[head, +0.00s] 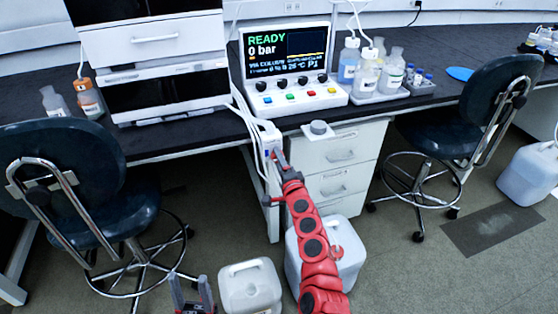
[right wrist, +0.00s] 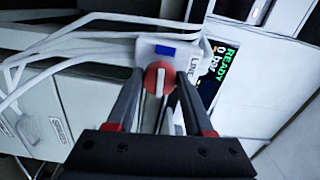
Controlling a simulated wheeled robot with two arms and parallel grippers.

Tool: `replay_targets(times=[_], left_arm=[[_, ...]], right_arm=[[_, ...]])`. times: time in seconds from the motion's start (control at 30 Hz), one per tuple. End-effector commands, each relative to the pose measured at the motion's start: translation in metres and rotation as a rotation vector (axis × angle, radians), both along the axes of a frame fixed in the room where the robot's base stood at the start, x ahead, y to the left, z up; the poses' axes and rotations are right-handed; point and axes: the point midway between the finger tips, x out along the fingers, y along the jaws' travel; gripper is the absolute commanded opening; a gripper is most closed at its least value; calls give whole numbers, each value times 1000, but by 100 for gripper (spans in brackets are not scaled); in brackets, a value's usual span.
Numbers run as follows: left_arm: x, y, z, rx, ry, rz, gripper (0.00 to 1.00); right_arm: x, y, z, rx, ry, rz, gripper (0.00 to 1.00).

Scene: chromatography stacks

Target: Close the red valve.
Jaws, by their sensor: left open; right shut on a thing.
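The red valve (right wrist: 152,72) is a round red knob with a pale bar across it, on a white block (right wrist: 148,48) with a blue patch in the right wrist view. My right gripper (right wrist: 160,82) has its fingers on both sides of the knob and is shut on it. In the head view my right gripper (head: 277,162) reaches the white block at the bench's front edge and hides the valve. My left gripper (head: 192,290) is open and empty, low at the bottom edge of the head view.
White tubes run from the block up beside the instrument, whose screen (head: 288,50) reads READY and 0 bar. White canisters (head: 250,288) stand on the floor below. Chairs (head: 70,180) stand at both sides.

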Motion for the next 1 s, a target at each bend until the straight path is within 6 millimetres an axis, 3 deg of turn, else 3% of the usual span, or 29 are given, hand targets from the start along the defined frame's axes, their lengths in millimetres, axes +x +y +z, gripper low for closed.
replay_targets(times=[0.77, 0.8, 0.93, 1.0], left_arm=[[0, 0, 1, 0, 0, 0, 50], [0, 0, 1, 0, 0, 0, 50], [0, 0, 1, 0, 0, 0, 50], [0, 0, 1, 0, 0, 0, 50]], right_arm=[[-1, 2, -3, 98, 37, 4, 0], [-1, 2, -3, 98, 37, 4, 56], [-1, 1, -2, 98, 36, 3, 79], [-1, 1, -2, 98, 35, 3, 81]])
